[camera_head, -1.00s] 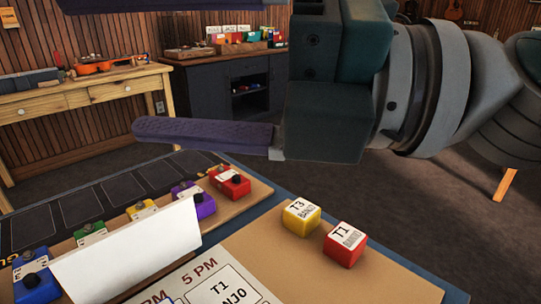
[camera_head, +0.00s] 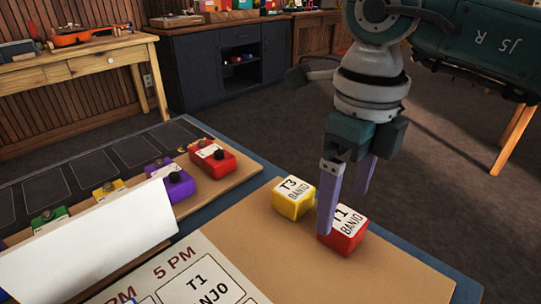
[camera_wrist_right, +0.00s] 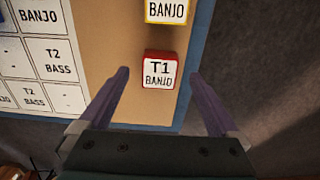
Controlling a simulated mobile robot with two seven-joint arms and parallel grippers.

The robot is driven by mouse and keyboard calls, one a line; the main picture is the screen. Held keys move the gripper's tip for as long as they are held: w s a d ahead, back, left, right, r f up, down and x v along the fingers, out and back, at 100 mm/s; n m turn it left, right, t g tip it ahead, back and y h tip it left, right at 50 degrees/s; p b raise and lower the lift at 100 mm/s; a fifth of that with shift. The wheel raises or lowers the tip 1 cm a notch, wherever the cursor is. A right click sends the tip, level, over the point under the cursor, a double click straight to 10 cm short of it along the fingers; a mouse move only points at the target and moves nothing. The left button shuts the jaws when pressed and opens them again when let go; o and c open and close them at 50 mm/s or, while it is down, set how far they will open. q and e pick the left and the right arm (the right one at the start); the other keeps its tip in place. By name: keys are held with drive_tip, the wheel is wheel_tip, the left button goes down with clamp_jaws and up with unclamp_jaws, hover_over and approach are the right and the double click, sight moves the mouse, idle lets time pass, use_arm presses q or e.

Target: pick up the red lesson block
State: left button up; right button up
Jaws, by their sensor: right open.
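The red lesson block (camera_head: 343,236), labelled T1 BANJO, sits on the tan board near its right edge. My right gripper (camera_head: 346,205) points down with purple fingers, open and empty; in the head view one finger covers part of the block's left side. In the right wrist view the red block (camera_wrist_right: 160,71) lies ahead, between the lines of the two open fingers (camera_wrist_right: 162,85), with no finger seen touching it. A yellow block (camera_head: 294,198), labelled T3 BANJO, stands just left of the red one. My left gripper is not in view.
The tan board (camera_head: 385,275) has a printed schedule (camera_head: 195,275) on its left. A white folded card (camera_head: 90,245) and several coloured pedal-like boxes, including a red one (camera_head: 212,160), stand further left. Dark floor lies beyond the table's blue edge (camera_head: 440,272).

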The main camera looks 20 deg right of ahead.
sight(343, 218)
wheel_tip(343, 218, down, 4)
drive_tip(key=shift+s+f, duration=0.15)
drive_tip(key=shift+f, duration=0.1)
drive_tip(key=shift+c, duration=0.4)
drive_tip(key=c, duration=1.4)
